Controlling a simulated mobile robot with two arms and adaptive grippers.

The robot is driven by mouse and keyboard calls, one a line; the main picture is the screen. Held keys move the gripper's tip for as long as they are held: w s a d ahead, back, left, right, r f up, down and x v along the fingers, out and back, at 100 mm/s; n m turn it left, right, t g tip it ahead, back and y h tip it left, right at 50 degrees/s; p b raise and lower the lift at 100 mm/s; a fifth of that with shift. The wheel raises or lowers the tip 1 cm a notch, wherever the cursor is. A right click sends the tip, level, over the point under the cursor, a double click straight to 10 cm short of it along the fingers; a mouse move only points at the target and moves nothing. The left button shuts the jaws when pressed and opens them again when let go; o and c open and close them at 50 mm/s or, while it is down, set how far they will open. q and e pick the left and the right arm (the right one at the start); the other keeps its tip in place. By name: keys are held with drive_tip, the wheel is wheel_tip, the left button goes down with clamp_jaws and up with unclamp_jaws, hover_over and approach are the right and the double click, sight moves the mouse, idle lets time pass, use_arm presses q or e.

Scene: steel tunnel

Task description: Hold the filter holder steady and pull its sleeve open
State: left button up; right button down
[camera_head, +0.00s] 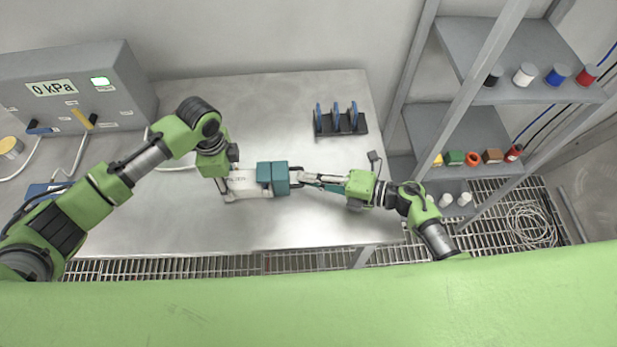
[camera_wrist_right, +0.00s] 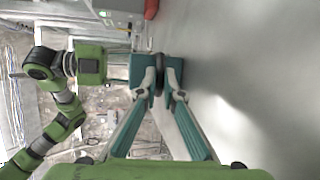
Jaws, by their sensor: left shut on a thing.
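The filter holder has a pale body (camera_head: 246,184) with dark lettering, lying low over the middle of the steel table, and a teal sleeve (camera_head: 280,178) at its right end. My left gripper (camera_head: 228,186) is shut on the left part of the holder's pale body, and its fingers are partly hidden by its own wrist. My right gripper (camera_head: 300,178) reaches in from the right to the sleeve's end. In the right wrist view, its teal-padded fingers (camera_wrist_right: 158,80) are close together on either side of a dark ring at the teal block (camera_wrist_right: 143,65); firm contact is unclear.
A grey control box (camera_head: 75,92) reading 0 kPa stands at the back left. A dark rack (camera_head: 340,124) with blue discs stands behind my right gripper. A shelf unit (camera_head: 440,125) with small coloured containers is at the right. The table's front middle is clear.

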drive_tip(key=shift+d, duration=2.2)
use_arm(q)
drive_tip(key=shift+a, duration=0.1)
use_arm(e)
drive_tip(key=c, duration=2.2)
unclamp_jaws()
drive_tip(key=shift+o, duration=0.2)
drive_tip(key=v, duration=1.2)
drive_tip(key=shift+s, duration=0.1)
use_arm(q)
drive_tip(key=o, duration=1.3)
